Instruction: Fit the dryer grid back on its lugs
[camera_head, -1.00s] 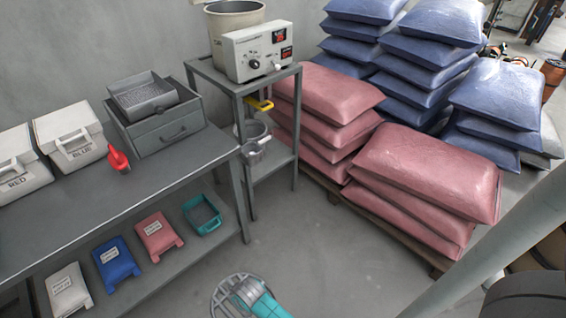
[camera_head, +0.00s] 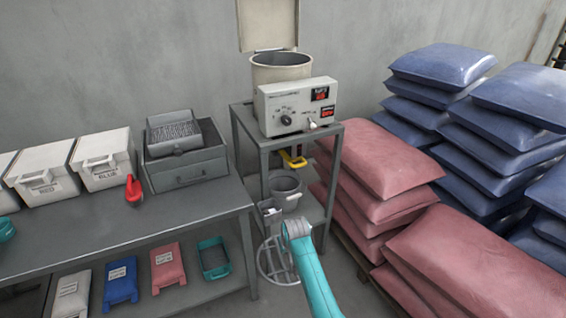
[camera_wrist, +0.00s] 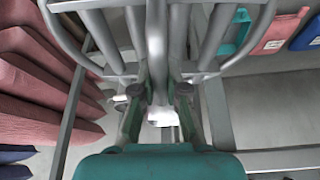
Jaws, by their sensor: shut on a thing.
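The dryer grid (camera_head: 264,262) is a grey round rack of bars inside a ring. It hangs low in front of the metal stand, partly behind my arm. My gripper (camera_wrist: 160,95) is shut on the grid, whose bars (camera_wrist: 95,30) fill the top of the wrist view. The dryer is a beige round drum (camera_head: 280,73) on the stand's top shelf, with its lid (camera_head: 268,22) raised behind it. The drum's inside is mostly hidden from this angle, and I cannot make out the lugs.
A control box (camera_head: 297,107) stands in front of the drum. A grey bucket (camera_head: 285,190) is on the stand's lower shelf under a yellow handle (camera_head: 292,160). A workbench (camera_head: 160,215) with bins lies left; pink sacks (camera_head: 385,160) are stacked close right.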

